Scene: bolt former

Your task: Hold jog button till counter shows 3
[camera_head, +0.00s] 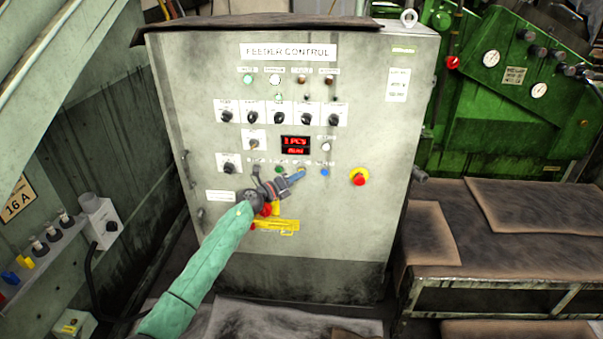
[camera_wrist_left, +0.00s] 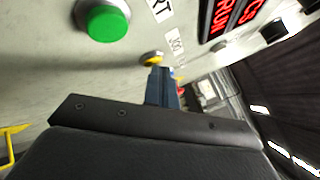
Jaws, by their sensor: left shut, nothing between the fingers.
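The feeder control cabinet (camera_head: 230,60) stands in front of me. Its red counter display (camera_head: 295,143) seems to read "1 PCS" above "RUN". In the left wrist view part of the display (camera_wrist_left: 235,15) is cut off by the top edge. The yellow jog button (camera_wrist_left: 152,57) has a label beside it that seems to read "JOG". My left gripper (camera_head: 298,175) is shut and empty, with its blue fingers pointing at the button row below the display. In the left wrist view its fingertips (camera_wrist_left: 161,72) reach the jog button's edge; I cannot tell whether they press it. My right gripper is out of view.
A green button (camera_wrist_left: 104,22) is left of the jog button, and a blue button (camera_head: 325,173) is to its right. Several black knobs (camera_head: 279,117) are above. A bench (camera_head: 500,270) stands right of the cabinet.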

